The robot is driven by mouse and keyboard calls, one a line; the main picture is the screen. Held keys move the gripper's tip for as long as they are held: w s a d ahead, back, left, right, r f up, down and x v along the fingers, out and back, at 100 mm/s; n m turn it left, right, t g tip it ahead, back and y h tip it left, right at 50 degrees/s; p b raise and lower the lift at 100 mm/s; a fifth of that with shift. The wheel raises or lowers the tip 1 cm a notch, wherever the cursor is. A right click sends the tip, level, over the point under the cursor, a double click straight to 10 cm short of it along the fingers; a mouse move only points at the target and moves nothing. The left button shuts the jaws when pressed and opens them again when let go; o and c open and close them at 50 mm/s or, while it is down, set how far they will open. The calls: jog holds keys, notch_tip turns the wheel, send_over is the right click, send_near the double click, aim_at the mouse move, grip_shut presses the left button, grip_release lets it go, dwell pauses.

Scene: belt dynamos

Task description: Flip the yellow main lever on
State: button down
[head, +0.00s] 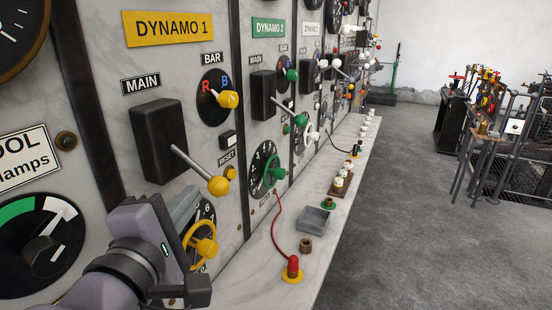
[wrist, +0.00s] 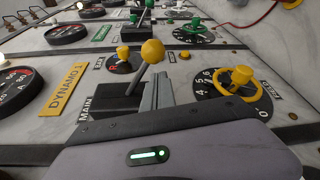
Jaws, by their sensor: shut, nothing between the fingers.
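The yellow main lever has a yellow ball knob (head: 218,185) on a metal rod. It comes out of the black MAIN box (head: 158,140) under the DYNAMO 1 plate (head: 168,29). In the head view the rod slants outward and down to the right. In the wrist view the yellow ball (wrist: 152,52) stands just left of my fingertips. My gripper (head: 184,206) is shut and empty, its grey fingers below and left of the ball. The fingers also show in the wrist view (wrist: 158,88). I cannot tell whether they touch the lever.
A yellow handwheel (head: 203,245) on a dial is close below my gripper. A yellow-knobbed R/B selector (head: 228,99) and a RESET button (head: 229,173) are nearby. The green DYNAMO 2 plate (head: 268,28) heads the panel to the right.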

jog(key=shift+s+d, duration=0.15)
jog(key=shift+d, duration=0.35)
jog(key=shift+r, duration=0.15)
